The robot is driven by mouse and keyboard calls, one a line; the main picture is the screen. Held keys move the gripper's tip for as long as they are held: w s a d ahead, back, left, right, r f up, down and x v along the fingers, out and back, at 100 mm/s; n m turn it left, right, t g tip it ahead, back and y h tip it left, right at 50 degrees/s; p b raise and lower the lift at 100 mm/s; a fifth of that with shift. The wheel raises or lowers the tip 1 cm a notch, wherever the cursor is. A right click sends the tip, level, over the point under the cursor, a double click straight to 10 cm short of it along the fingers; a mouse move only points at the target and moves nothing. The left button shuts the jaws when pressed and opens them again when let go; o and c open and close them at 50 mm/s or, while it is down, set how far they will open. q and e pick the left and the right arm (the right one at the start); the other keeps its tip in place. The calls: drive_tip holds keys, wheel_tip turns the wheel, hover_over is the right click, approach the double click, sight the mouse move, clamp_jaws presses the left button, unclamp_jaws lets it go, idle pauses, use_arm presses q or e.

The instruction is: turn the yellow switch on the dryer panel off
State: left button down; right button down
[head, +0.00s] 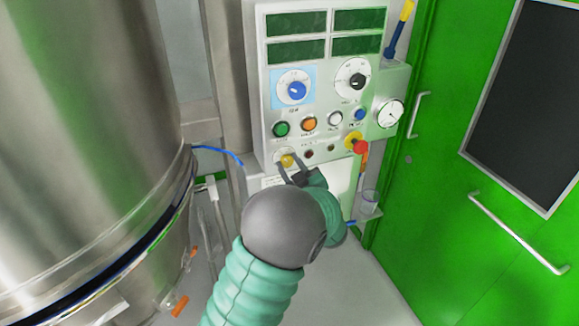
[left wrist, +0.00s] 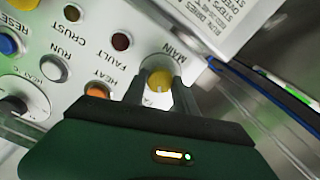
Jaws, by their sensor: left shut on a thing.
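The yellow switch (head: 287,160) is a small round knob at the lower left of the dryer panel (head: 263,100). In the left wrist view the yellow switch (left wrist: 159,78) sits by the label MAIN, and the panel appears upside down. My left gripper (head: 291,168) reaches up to it from below. In the left wrist view the two dark fingers of my left gripper (left wrist: 159,92) are on either side of the knob, shut on it. The fingers hide part of the knob's sides, and I cannot tell which way it is turned. My right gripper is not in view.
Above the switch are a green button (head: 281,129), an orange button (head: 309,124) and a blue dial (head: 296,90). A red knob on a yellow base (head: 361,147) sticks out to the right. A steel vessel (head: 90,110) stands left, a green door (head: 440,160) right.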

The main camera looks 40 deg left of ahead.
use_arm(q)
drive_tip(key=shift+f, duration=0.2)
drive_tip(key=c, duration=1.4)
unclamp_jaws()
drive_tip(key=o, duration=0.4)
drive_tip(key=shift+r, duration=0.15)
drive_tip(key=shift+o, duration=0.2)
drive_tip(key=v, duration=1.7)
drive_tip(key=shift+b, duration=0.4)
